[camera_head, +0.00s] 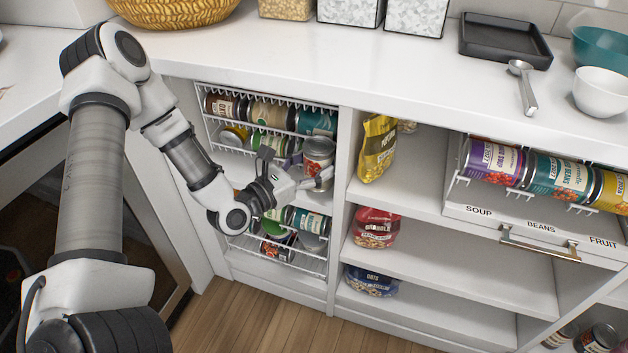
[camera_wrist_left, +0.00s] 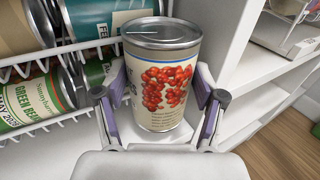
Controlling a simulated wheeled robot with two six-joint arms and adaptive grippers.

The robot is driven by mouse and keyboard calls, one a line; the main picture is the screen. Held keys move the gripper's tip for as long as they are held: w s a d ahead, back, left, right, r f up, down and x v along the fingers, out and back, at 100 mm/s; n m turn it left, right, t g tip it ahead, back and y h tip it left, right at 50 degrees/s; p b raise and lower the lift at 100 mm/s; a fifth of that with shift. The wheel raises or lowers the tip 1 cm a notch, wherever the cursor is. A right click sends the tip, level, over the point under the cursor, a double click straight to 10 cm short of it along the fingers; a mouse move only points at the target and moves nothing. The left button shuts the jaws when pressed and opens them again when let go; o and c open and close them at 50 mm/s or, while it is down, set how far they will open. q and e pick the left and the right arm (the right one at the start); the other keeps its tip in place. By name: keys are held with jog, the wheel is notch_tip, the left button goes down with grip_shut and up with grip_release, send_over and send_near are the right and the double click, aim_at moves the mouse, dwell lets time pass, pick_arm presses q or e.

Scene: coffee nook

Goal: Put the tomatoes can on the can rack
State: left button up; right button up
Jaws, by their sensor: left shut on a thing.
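The tomatoes can (camera_head: 319,153) is upright, with a silver lid and a cream label picturing red fruit; it fills the middle of the left wrist view (camera_wrist_left: 163,80). My left gripper (camera_head: 298,172) is shut around its sides, with a finger on each side in the wrist view (camera_wrist_left: 165,100). The white wire can rack (camera_head: 222,88) stands in the left cabinet bay and holds several cans lying on their sides. The held can is by the rack's right end, near the bay's right wall. Whether it touches the shelf is unclear. My right gripper is out of view.
A lower wire rack (camera_head: 300,262) with cans sits beneath my gripper. The white divider (camera_head: 344,200) stands just right of the can. Further right are shelves with a yellow bag (camera_head: 377,150), a red bag (camera_head: 375,228) and a labelled can drawer (camera_head: 520,227).

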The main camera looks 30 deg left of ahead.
aim_at(314, 176)
pick_arm(q)
jog(key=shift+w+f, duration=0.15)
jog(key=shift+w, duration=0.15)
notch_tip(314, 176, down, 3)
jog(key=shift+r+b, duration=0.1)
jog(key=shift+b, duration=0.65)
jog(key=shift+f, duration=0.3)
jog(key=shift+r, duration=0.1)
jog(key=shift+f, duration=0.2)
jog(key=o, duration=1.3)
